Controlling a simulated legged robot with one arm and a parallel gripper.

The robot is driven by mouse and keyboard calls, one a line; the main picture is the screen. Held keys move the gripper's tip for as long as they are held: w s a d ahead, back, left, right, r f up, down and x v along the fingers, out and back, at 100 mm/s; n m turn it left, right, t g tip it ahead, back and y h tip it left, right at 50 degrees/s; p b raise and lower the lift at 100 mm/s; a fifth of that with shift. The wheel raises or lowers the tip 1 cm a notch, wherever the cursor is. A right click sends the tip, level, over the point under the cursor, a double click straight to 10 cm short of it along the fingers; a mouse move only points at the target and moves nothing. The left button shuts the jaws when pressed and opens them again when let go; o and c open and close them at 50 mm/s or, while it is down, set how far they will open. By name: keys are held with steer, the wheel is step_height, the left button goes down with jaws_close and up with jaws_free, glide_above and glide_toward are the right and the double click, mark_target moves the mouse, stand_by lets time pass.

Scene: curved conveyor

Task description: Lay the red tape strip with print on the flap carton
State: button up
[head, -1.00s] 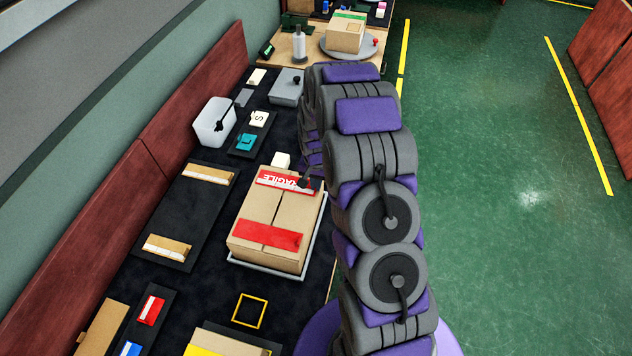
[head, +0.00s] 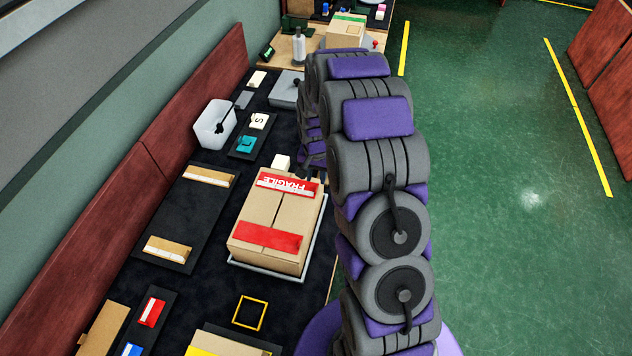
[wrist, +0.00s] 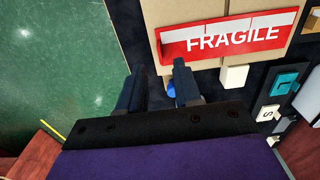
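The flap carton (head: 276,213) is a tan box with a centre seam. The red tape strip with FRAGILE print (head: 288,184) lies across its far end; it also shows in the wrist view (wrist: 222,38), with a pale band along one edge. A plain red strip (head: 268,236) lies across the carton's near end. In the head view my arm mostly hides the gripper.
The carton rests on a pale tray (head: 265,272). A small white block (wrist: 235,76) stands just beyond the carton. A white bin (head: 213,124) and a dark board with tan strips (head: 190,210) are to the left. Green floor lies open to the right.

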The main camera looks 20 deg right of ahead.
step_height(320, 180, up, 12)
steer(key=p, duration=0.1)
steer(key=shift+f, duration=0.15)
stand_by(0.5)
